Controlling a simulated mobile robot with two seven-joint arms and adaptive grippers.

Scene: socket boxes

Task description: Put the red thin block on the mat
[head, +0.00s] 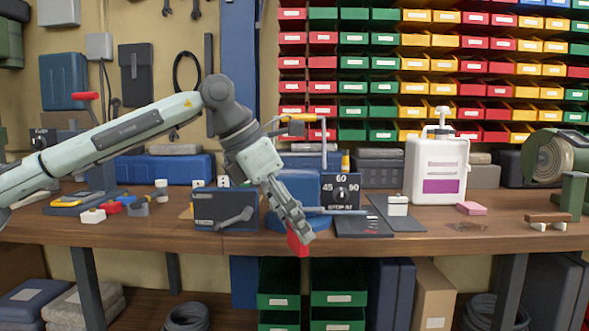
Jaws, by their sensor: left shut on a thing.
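My left gripper (303,232) comes in from the left and points down at the front edge of the workbench. It is shut on the red thin block (297,242), which shows partly below and beside the fingers. The fingers hide the rest of the block. A flat dark mat (408,223) lies on the bench to the right of the gripper, with a small white block (397,205) standing on it. Another flat dark piece (350,226) lies between the gripper and that mat. My right gripper is not in view.
A dial box (341,191) and a blue vise-like tool stand behind the gripper. A white pump bottle (437,170) stands behind the mat, with a pink block (471,208) to its right. A dark box (225,210) is left of the gripper. The bench front right of the mat is fairly clear.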

